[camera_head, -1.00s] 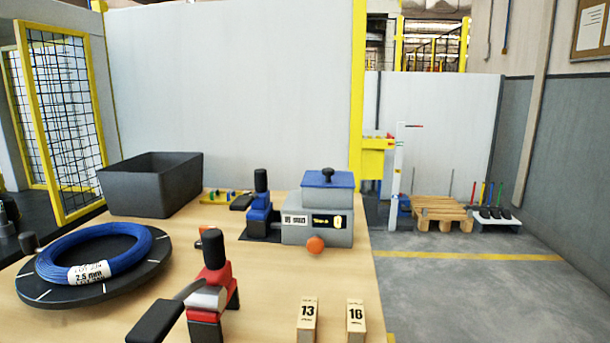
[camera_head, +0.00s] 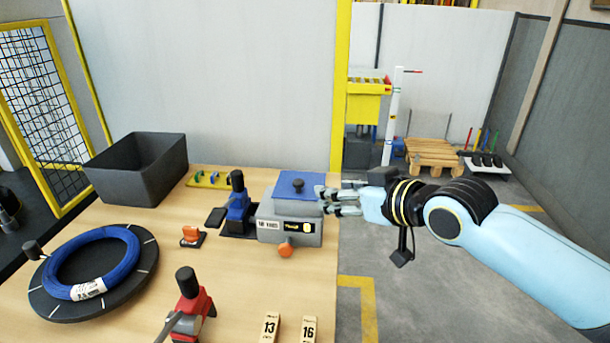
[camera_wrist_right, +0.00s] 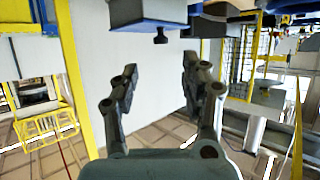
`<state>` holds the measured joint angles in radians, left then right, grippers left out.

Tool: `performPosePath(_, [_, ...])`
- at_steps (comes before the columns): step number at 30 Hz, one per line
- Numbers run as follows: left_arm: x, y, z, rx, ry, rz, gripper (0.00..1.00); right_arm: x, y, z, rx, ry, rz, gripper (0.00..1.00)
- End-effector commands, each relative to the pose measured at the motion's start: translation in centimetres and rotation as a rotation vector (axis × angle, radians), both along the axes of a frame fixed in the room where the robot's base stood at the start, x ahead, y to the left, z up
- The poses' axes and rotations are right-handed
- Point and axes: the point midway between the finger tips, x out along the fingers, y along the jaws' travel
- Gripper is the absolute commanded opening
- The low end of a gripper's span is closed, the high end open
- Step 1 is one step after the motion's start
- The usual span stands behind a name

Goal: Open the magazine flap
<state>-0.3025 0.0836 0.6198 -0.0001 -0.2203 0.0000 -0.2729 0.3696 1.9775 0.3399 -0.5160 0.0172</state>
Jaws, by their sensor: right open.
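The magazine is a grey box (camera_head: 275,229) with a blue flap (camera_head: 289,188) on top, which lies closed. A black knob (camera_head: 298,184) stands on the flap. My right gripper (camera_head: 324,200) is at the right side of the magazine, its open fingers pointing left toward the flap's right edge. In the right wrist view, the two fingers (camera_wrist_right: 160,66) are apart with nothing between them. There the blue flap (camera_wrist_right: 145,10) and its knob (camera_wrist_right: 160,36) show upside down at the top, beyond the fingertips. Contact with the flap cannot be told. My left gripper is out of view.
A blue clamp (camera_head: 237,209) stands left of the magazine, and an orange ball (camera_head: 285,251) is in front. A blue coil (camera_head: 92,262) lies on a black turntable (camera_head: 50,304). A red clamp (camera_head: 190,300) and blocks 13 (camera_head: 270,328) and 16 (camera_head: 309,329) are nearer.

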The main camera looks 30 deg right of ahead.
Motion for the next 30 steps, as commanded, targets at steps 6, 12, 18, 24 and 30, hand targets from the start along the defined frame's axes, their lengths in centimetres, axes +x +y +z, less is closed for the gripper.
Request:
performPosePath(6, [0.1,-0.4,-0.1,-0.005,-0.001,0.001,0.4,2.5,0.3,-0.1,0.009,-0.02,0.001,0.46])
performPosePath(12, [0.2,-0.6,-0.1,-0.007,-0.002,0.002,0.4,6.3,0.9,-1.7,0.008,-0.019,0.002,0.46])
performPosePath(18, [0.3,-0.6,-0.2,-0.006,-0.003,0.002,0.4,9.0,1.3,-3.0,0.005,-0.017,0.003,0.46])
performPosePath(24, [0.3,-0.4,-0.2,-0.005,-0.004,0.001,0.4,10.1,1.4,-3.4,0.005,-0.017,0.003,0.46])
performPosePath(30, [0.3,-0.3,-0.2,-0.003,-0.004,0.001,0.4,10.1,1.4,-3.4,0.004,-0.018,0.004,0.46])
